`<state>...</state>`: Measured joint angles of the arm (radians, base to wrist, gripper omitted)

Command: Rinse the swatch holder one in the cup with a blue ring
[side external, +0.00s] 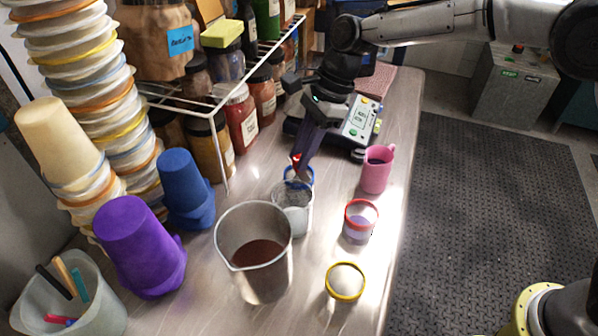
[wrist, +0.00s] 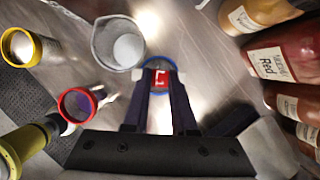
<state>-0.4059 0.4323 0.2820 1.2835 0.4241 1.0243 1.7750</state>
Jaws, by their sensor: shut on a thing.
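My gripper (side external: 299,172) points down over the cup with a blue ring (side external: 311,177), behind a grey bucket (side external: 292,208). In the wrist view, my gripper (wrist: 160,80) is shut on a small red piece with a white mark, the swatch holder (wrist: 160,77). The blue ring (wrist: 152,62) shows around and beyond the fingertips there. The holder is over or inside the blue-ringed cup; how deep I cannot tell. The cup's lower part is hidden by the bucket and fingers. The holder's lower end is hidden too.
The grey bucket stands close against the blue-ringed cup. A steel jug (side external: 281,272) with brown liquid, a red-ringed cup (side external: 347,228), a yellow-ringed cup (side external: 345,297) and a pink mug (side external: 377,179) stand around. A wire rack of jars (side external: 241,118) stands behind, left.

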